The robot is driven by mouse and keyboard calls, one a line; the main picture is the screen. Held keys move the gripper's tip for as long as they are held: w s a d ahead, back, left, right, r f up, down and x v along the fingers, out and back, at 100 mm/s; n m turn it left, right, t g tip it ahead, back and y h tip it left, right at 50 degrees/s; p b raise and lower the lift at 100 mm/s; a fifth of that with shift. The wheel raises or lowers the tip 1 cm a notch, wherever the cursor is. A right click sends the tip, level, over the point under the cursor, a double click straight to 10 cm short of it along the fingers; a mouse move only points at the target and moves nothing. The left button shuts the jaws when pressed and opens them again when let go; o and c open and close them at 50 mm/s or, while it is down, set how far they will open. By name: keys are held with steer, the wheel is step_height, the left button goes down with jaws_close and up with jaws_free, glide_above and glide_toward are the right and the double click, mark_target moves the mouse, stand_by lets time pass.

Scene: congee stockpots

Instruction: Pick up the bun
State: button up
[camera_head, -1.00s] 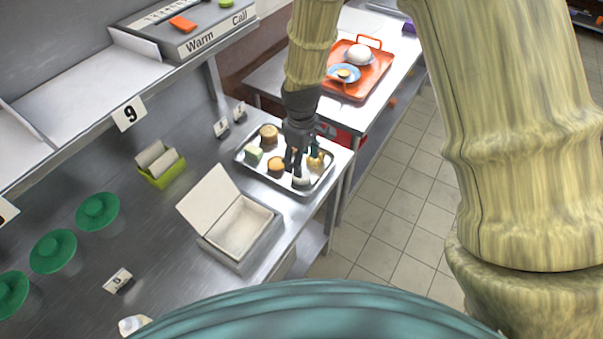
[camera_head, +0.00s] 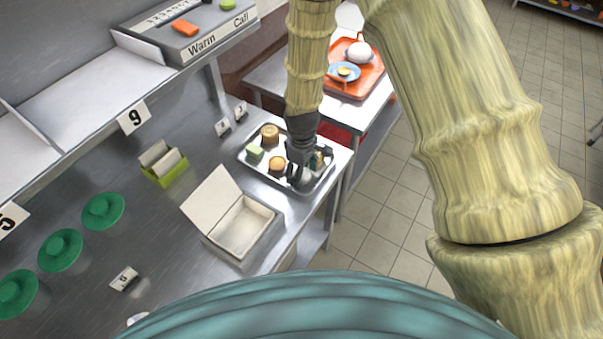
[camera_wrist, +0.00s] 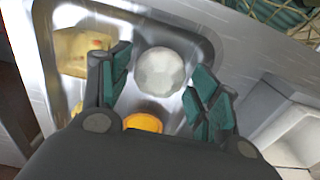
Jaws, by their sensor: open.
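The bun is a round white piece (camera_wrist: 160,71) on the metal tray (camera_wrist: 207,50) in the wrist view. My gripper (camera_wrist: 160,88) is open, with one teal-padded finger on each side of the bun; I cannot tell whether either finger touches it. In the head view my gripper (camera_head: 297,172) is over the right part of the same tray (camera_head: 244,160) and hides the bun. An orange-topped round pastry (camera_head: 277,163) and a pale green square piece (camera_head: 255,151) lie to the left of the gripper. A brown round pastry (camera_head: 269,134) lies at the tray's back.
An open white box (camera_head: 210,196) stands on the steel counter just in front of the tray. A yellow pastry (camera_wrist: 82,52) lies beside the bun. Green lids (camera_head: 60,250) are at the left. An orange tray (camera_head: 352,84) with a plate is on the further table.

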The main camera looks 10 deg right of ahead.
steer(key=shift+f, duration=0.2)
steer(key=c, duration=0.8)
steer(key=shift+r, duration=0.1)
